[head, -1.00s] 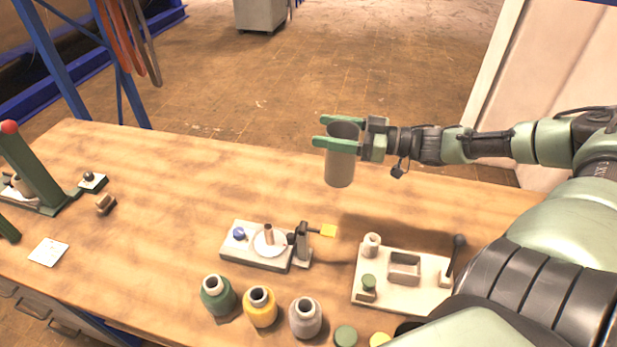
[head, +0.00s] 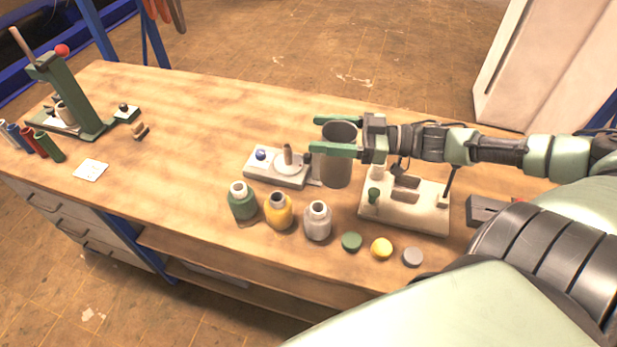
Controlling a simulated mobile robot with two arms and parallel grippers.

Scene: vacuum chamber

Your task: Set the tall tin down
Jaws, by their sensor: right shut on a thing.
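The tall tin (head: 336,172) is a grey, open-topped cylinder, held upright. My right gripper (head: 334,136) is shut on the tin near its rim, with one green finger on each side. The tin hangs in front of the gap between two pale fixtures on the workbench (head: 190,100). Its lower end shows just behind the grey bottle; I cannot tell how far its base is above the wood. My left gripper is not in view.
A green bottle (head: 241,201), yellow bottle (head: 278,211) and grey bottle (head: 317,221) stand near the front edge, with several round lids beside them. A fixture with a white disc (head: 277,168) and a pale block (head: 412,214) flank the tin. The bench's left middle is clear.

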